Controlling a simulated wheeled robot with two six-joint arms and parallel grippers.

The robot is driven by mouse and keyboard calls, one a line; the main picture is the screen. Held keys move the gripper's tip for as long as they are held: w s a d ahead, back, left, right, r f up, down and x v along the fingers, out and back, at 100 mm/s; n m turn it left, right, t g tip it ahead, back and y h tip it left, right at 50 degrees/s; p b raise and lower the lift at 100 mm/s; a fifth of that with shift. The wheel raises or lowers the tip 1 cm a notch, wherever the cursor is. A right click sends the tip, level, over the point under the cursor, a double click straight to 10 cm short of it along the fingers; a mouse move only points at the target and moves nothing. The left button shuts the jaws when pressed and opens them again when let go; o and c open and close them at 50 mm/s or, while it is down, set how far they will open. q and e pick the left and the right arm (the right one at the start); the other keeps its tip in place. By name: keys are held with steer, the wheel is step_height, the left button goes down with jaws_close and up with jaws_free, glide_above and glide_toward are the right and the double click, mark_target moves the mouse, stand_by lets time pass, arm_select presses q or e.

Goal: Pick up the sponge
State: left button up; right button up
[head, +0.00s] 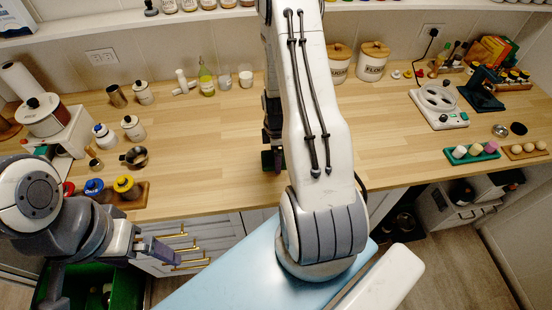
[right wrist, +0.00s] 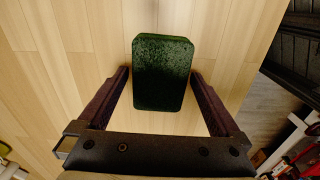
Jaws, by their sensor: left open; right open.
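The sponge (right wrist: 163,60) is a dark green rounded block in the right wrist view, on the wooden counter (right wrist: 75,50). My right gripper (right wrist: 160,76) is open, with one finger on each side of the sponge. Narrow gaps show between sponge and fingers, and the sponge extends past the fingertips. My left gripper (head: 168,252) is open and empty, low at the left in front of the cabinet drawers.
Canisters, a bottle and cups stand along the counter's back. A saucepan (head: 135,157) and colored-lid jars (head: 126,186) are at left.

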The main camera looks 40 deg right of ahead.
steer(key=c, duration=1.1)
steer(key=shift+c, duration=0.3)
steer(key=shift+r, duration=0.15)
